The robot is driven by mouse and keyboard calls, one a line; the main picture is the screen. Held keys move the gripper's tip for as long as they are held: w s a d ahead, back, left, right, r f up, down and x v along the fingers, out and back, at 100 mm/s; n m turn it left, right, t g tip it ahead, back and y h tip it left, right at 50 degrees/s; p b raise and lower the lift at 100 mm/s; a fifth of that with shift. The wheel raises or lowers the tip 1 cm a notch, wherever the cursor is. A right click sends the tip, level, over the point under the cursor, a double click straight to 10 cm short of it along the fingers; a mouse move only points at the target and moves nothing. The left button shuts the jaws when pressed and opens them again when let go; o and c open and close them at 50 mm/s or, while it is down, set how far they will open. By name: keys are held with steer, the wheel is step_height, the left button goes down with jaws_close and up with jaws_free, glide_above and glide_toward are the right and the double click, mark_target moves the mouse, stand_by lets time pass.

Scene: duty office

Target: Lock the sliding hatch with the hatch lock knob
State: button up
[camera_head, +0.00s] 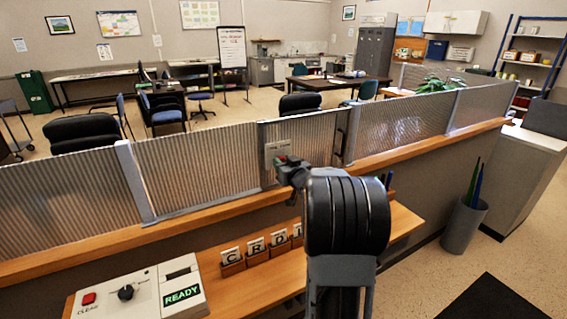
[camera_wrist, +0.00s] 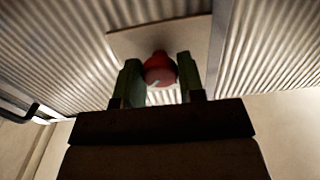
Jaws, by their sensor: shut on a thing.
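The hatch lock knob (camera_wrist: 158,70) is red with a pale pointer line and sits on a light square plate (camera_wrist: 185,35) in the wrist view. My gripper (camera_wrist: 160,82) has one finger on each side of the knob and is shut on it. In the head view my gripper (camera_head: 287,165) reaches the plate (camera_head: 277,150) on the counter screen, and my arm hides part of the screen. The sliding hatch (camera_head: 305,138) is a ribbed translucent panel in a grey frame. A dark handle (camera_head: 340,140) shows at its right side.
A control box (camera_head: 140,295) with a red CLEAR button, a black dial and a green READY display stands on the lower wooden shelf. A grey bin (camera_head: 464,226) stands on the floor at right.

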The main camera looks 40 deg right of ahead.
stand_by(0.3)
steer(key=o, duration=0.9)
steer(key=s, duration=0.4)
steer(key=s+a+b, duration=0.1)
steer(key=s, duration=0.4)
steer(key=s+b, duration=0.1)
steer(key=s, duration=0.3)
steer(key=shift+s+a, duration=0.35)
steer(key=shift+a, duration=0.05)
